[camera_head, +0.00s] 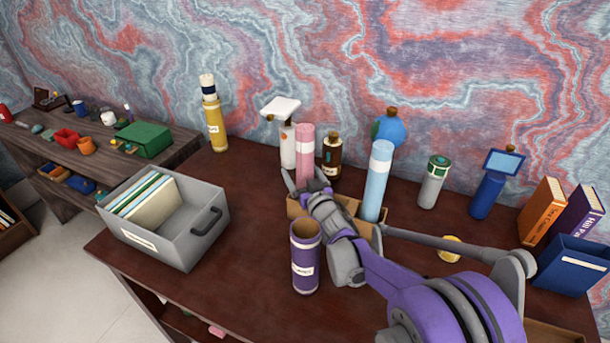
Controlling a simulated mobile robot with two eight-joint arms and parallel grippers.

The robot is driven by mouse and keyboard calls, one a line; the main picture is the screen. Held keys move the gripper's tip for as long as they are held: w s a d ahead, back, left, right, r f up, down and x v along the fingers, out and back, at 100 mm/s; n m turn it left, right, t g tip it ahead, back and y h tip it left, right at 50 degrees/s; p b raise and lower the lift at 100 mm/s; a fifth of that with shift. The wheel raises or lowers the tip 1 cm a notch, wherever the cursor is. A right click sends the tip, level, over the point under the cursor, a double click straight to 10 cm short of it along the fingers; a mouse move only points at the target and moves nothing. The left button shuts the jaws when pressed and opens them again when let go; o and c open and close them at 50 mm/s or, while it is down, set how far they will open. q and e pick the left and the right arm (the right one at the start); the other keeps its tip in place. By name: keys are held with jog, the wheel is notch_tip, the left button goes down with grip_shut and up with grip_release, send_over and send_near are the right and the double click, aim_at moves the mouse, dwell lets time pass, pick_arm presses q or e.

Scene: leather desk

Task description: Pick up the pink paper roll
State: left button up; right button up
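The pink paper roll (305,148) stands upright at the left end of a small brown box (352,207) on the desk; its lower part is hidden by my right gripper. My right gripper (305,182) reaches in from the right, with one finger to the left of the roll and the other to its right, low on the roll. Whether the fingers press on the roll or stand a little apart from it cannot be made out. My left gripper is not in view.
A light blue roll (376,180) stands in the same box. A purple roll (305,275) stands in front. A white bottle (288,148) and a brown bottle (332,155) stand close behind the pink roll. A grey file box (200,245) is at left.

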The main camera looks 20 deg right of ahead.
grip_shut()
dwell(0.3)
